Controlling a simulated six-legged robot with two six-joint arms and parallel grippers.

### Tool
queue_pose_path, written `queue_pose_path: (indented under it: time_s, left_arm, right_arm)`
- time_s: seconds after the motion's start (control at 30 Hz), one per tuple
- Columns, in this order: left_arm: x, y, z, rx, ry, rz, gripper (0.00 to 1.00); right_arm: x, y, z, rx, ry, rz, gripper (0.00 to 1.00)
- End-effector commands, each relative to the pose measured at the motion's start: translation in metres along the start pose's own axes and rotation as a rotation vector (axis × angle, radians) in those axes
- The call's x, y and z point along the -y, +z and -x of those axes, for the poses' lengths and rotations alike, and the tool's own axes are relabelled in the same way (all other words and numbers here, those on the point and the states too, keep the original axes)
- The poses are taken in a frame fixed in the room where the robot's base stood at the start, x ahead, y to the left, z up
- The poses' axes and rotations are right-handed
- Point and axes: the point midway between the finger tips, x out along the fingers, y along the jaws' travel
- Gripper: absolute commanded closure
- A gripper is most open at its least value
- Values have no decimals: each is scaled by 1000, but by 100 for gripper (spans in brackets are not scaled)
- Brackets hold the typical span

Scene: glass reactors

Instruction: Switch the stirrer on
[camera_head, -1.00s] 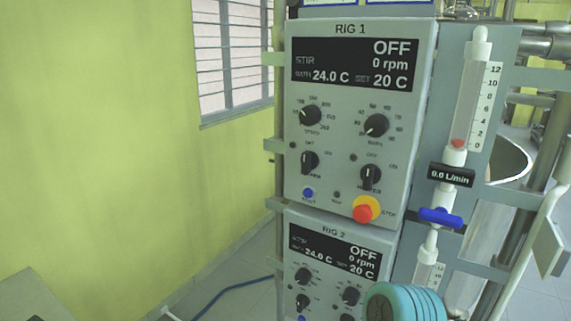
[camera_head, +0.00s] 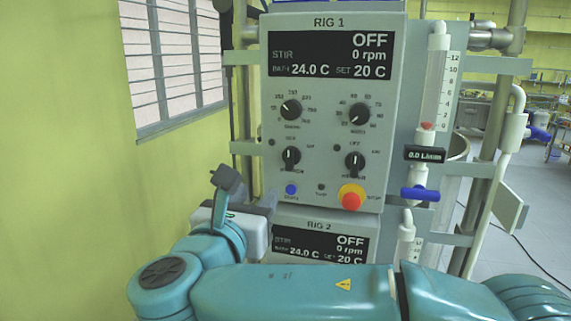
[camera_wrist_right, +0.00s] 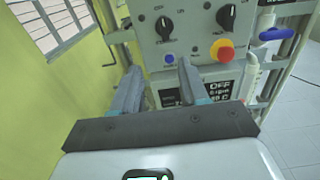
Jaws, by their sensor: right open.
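The RIG 1 control panel (camera_head: 335,120) is a light grey box whose display reads STIR, OFF, 0 rpm. The black switch at lower left (camera_head: 291,158), probably the stirrer switch, also shows in the right wrist view (camera_wrist_right: 164,27); its small lettering is blurred. A blue button (camera_head: 291,189) sits below it. My right gripper (camera_head: 247,194) is open and empty, below and left of this switch. In the right wrist view its two fingers (camera_wrist_right: 157,82) point towards the panel, apart, near the blue button. My left gripper is not in view.
A second black switch (camera_head: 355,162) and a red stop button on a yellow base (camera_head: 350,198) are to the right. The RIG 2 panel (camera_head: 320,226) is below, partly hidden by my arm. A flow tube with a blue valve (camera_head: 420,194) stands at right.

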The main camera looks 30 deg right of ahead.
Motion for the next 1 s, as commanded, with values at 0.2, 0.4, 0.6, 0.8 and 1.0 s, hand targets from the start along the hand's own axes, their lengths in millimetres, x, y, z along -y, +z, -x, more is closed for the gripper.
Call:
queue_pose_path:
  time_s: [0.2, 0.4, 0.6, 0.8, 1.0]
  left_arm:
    - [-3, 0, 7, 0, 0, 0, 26]
    - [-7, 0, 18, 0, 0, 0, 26]
    - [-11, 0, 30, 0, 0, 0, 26]
    - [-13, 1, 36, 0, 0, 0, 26]
    - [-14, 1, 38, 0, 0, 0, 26]
  right_arm:
    - [11, 9, -30, 17, -17, 1, 56]
    - [13, 10, -79, 14, -17, 2, 56]
    - [13, 10, -123, 15, -16, 3, 56]
    - [11, 9, -151, 15, -13, 1, 56]
    - [9, 8, -160, 14, -11, 1, 56]
